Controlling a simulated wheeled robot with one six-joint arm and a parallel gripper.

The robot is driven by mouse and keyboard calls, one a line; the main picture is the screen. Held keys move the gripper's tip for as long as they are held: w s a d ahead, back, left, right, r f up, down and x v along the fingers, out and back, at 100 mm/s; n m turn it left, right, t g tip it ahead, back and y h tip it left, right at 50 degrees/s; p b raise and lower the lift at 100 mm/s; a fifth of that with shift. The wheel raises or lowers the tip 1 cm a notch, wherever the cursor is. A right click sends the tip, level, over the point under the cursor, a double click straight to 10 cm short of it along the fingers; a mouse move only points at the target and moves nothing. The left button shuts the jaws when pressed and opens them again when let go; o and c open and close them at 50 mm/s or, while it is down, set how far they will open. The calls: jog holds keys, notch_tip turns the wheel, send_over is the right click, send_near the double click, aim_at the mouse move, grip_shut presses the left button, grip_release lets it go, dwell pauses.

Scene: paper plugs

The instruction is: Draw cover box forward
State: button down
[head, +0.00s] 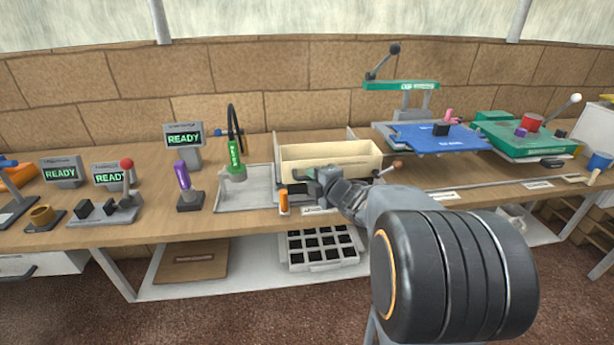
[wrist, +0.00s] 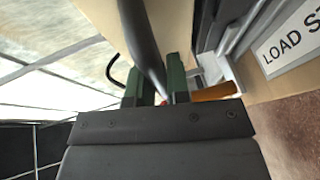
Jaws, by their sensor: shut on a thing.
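The cover box, a long open cream box (head: 345,161), lies between upright grey plates on the wooden bench in the head view. My gripper (head: 306,183) is at its front, near the left end. In the wrist view my gripper's green fingers (wrist: 155,88) are shut around a dark grey bar (wrist: 139,35). The bar runs along a cream surface that looks like the box. Whether the bar is joined to the box is hard to tell. My arm and fingers hide part of the box's front.
An orange cylinder (head: 284,203) stands close to the gripper's left, near the bench edge. A grey fixture with a green tool (head: 235,160) is further left. A blue plate (head: 440,138) and a green press (head: 525,140) are to the right. A black-celled tray (head: 322,246) sits below.

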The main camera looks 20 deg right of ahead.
dwell(0.3)
jog(key=c, duration=1.1)
grip_release()
jog(key=v, duration=1.4)
jog(key=shift+p, duration=0.4)
jog(key=shift+w+r, duration=0.1)
